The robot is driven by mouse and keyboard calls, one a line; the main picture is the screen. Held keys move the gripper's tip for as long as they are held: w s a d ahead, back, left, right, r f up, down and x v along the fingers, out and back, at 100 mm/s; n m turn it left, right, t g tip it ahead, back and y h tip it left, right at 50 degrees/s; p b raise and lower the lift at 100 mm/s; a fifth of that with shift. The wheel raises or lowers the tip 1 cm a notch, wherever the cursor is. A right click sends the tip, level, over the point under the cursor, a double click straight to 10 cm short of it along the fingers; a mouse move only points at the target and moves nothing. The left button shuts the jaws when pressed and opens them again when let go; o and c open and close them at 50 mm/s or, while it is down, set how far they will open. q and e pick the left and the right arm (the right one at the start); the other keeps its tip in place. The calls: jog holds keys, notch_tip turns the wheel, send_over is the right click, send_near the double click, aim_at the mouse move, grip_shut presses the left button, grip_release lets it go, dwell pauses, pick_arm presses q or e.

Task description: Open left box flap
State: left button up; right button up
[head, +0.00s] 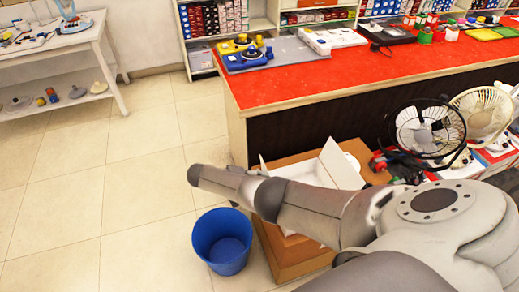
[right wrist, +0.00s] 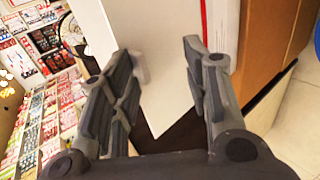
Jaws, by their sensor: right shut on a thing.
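A white box with raised flaps sits on or in a brown cardboard carton (head: 285,255) beside the red counter, in the head view. One white flap (head: 341,165) stands up at its right side. My arm crosses in front of the box and hides most of it. In the right wrist view a white flap (right wrist: 165,85) lies between the fingers of my right gripper (right wrist: 165,58), which is shut on it. My right gripper's fingers are hidden in the head view. My left gripper is in neither view.
A blue bin (head: 222,240) stands on the floor just left of the carton. The red-topped counter (head: 300,85) runs behind. Fans (head: 427,130) and other goods stand at the right. A white table (head: 60,45) is at far left; the tiled floor between is clear.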

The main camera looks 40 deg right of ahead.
jog(key=shift+s+a+f, duration=0.1)
jog(key=shift+s+f, duration=0.15)
jog(key=shift+f, duration=0.15)
jog(key=v, duration=1.2)
jog(key=shift+w+r, duration=0.3)
jog(key=shift+r, duration=0.05)
jog(key=s+a+f+n+y, duration=0.1)
jog(key=s+f+n+y, duration=0.1)
jog(key=s+f, duration=0.6)
jog(key=s+a+f+n+t+y, duration=0.15)
jog(key=s+f, duration=0.35)
jog(key=f, duration=0.7)
jog(key=s+f+n+y, duration=0.25)
jog(key=s+f, duration=0.35)
jog(key=f, duration=0.4)
jog(key=s+f+t+y, duration=0.1)
jog(key=s+f, duration=0.4)
jog(key=s, duration=0.8)
jog(key=s+f+t+y, duration=0.2)
jog(key=s+f, duration=0.3)
jog(key=s, duration=0.8)
jog(key=shift+s+d+f+y, duration=0.15)
jog(key=shift+s+d+y, duration=0.2)
jog(key=shift+y, duration=0.35)
